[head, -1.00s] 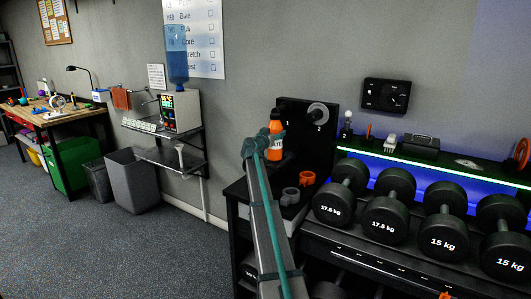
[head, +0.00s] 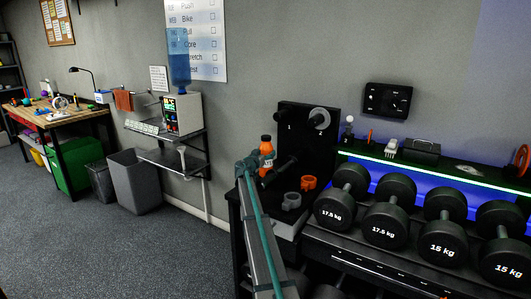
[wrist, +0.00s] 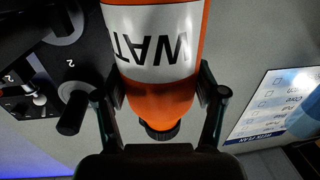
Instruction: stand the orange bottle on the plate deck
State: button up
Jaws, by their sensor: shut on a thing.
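The orange bottle (head: 266,144) with a white label and dark cap is upright in my gripper (head: 263,161), at the left edge of the black plate stand (head: 306,118). In the wrist view, which is upside down, the bottle (wrist: 165,95) fills the middle between the two fingers of my gripper (wrist: 158,92), shut on its sides. The stand's deck (head: 287,226) is partly hidden by my arm.
A dark collar (head: 291,201) and an orange collar (head: 308,183) lie on the deck. Dark pegs stick out of the numbered backboard, close right of the bottle. A dumbbell rack (head: 365,243) stands at the right. A wall shelf (head: 190,152) is farther left.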

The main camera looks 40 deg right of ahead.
jog(key=shift+f+b, duration=0.2)
jog(key=shift+b, duration=0.15)
jog(key=o, duration=1.2)
jog(key=shift+r+p, duration=0.2)
jog(key=shift+p, duration=0.15)
jog(key=b+v, duration=0.2)
jog(key=v, duration=1)
jog(key=shift+b, duration=0.35)
jog(key=shift+w, duration=0.1)
